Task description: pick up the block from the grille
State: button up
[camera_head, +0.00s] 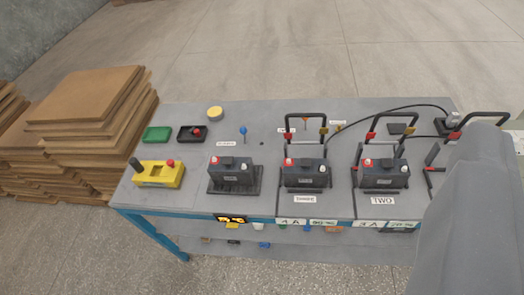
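A dark battery block (231,169) with a red terminal stands upright on a black base (217,187) at the left of the battery row. The base may be the grille; its surface is too small to make out. A second dark battery (305,174) stands behind the label THREE, with a black handle frame at its back. A third battery (382,174) stands behind the label TWO, also with a handle frame. My gripper's fingers are not in view, and nothing is seen held.
The grey table (263,125) also carries a yellow box (157,178), a green box (157,134), a black tray (184,140) and a cable (400,107). Stacked brown boards (88,97) stand at the left. A large grey shape hides the table's right end.

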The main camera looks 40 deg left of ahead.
aim_at(231, 170)
jog(key=u, duration=0.3)
jog(key=i, duration=1.05)
jog(key=u, duration=0.7)
